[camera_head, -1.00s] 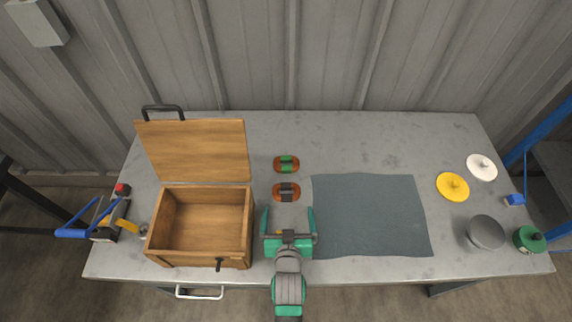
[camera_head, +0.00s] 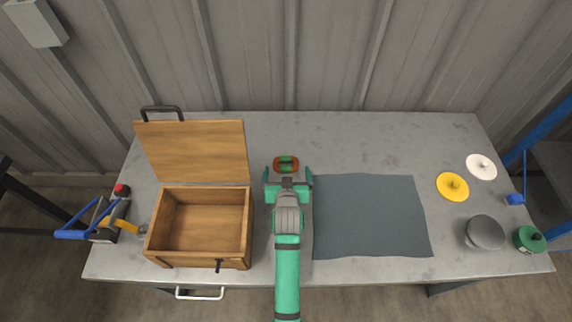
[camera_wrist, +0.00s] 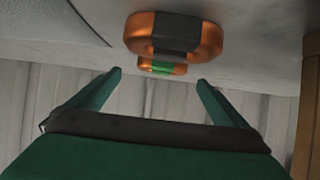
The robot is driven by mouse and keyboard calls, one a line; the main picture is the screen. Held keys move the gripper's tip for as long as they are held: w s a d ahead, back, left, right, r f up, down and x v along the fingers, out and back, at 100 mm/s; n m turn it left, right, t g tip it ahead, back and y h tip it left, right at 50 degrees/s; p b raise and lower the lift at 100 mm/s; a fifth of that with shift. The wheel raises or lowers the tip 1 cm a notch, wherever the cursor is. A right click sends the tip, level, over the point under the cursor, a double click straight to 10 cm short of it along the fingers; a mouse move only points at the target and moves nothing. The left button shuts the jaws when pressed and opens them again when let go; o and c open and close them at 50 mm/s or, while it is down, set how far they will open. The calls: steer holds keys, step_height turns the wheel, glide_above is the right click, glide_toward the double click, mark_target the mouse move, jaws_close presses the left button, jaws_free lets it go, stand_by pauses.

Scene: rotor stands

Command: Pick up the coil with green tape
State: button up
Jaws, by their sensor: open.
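The coil with green tape (camera_head: 278,164) lies on the table just beyond my gripper. It is copper-coloured, with a green band around its middle. It also shows small in the wrist view (camera_wrist: 146,65), partly hidden behind the coil with black tape (camera_wrist: 190,33), which is nearer that camera. The black-taped coil is hidden under my gripper in the head view. My gripper (camera_head: 288,173) is open and empty.
An open wooden box (camera_head: 202,262) with its lid raised stands to the left. A grey mat (camera_head: 370,215) lies close on the right. Yellow (camera_head: 452,187) and white discs (camera_head: 482,167), a grey cylinder (camera_head: 486,233) and a green part (camera_head: 528,239) sit at the far right.

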mark_target(286, 161)
steer(key=shift+a+x, duration=0.2)
steer(key=shift+x, duration=2.5)
steer(key=shift+c, duration=0.6)
steer(key=c, duration=1.3)
